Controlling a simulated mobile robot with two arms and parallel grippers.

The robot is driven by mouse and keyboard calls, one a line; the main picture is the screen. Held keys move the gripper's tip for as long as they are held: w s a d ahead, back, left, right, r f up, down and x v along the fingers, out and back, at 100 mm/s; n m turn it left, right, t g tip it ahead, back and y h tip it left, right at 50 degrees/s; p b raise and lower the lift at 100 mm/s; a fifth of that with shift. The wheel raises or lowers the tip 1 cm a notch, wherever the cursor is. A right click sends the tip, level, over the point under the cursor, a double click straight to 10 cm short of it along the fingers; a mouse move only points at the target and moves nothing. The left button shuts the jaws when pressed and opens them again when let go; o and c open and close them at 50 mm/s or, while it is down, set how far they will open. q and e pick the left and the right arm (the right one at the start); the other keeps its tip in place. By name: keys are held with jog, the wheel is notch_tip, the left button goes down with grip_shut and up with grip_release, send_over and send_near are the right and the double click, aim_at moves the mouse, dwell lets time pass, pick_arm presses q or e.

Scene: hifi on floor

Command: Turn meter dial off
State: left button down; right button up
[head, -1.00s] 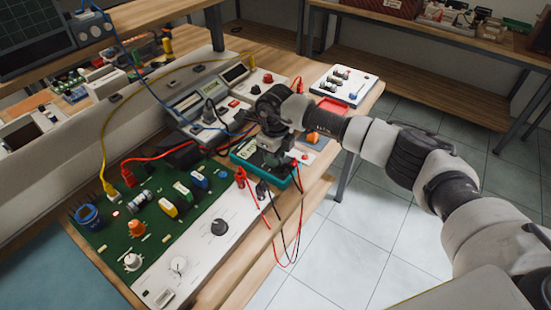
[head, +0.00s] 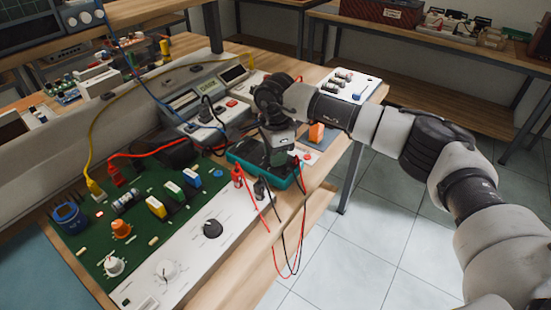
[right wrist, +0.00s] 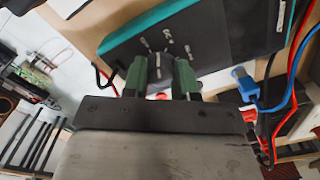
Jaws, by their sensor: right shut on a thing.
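The meter (head: 240,163) is a teal-edged box with a dark face, lying on the bench near its front right edge. In the right wrist view the meter (right wrist: 232,42) fills the upper part, with white marks on its face around the dial (right wrist: 165,64). My right gripper (right wrist: 160,78) points at the face, and its two green fingers are shut on the dial, one on each side. In the head view the right gripper (head: 277,158) stands over the meter and hides the dial and much of the face. My left gripper is not in view.
Red and black leads (head: 275,232) hang from the meter over the bench edge. A green circuit board (head: 138,215) with a white knob panel (head: 190,252) lies to the left. Bench instruments (head: 205,105) stand behind. An orange block (head: 316,132) lies to the right.

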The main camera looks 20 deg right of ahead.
jog(key=shift+n+b, duration=0.9)
jog(key=shift+n, duration=1.3)
jog(key=o, duration=0.9)
jog(key=shift+o, duration=0.2)
jog(key=shift+r, duration=0.1)
notch_tip(320, 180, up, 11)
jog(key=shift+s+f, duration=0.1)
jog(key=shift+f, duration=0.15)
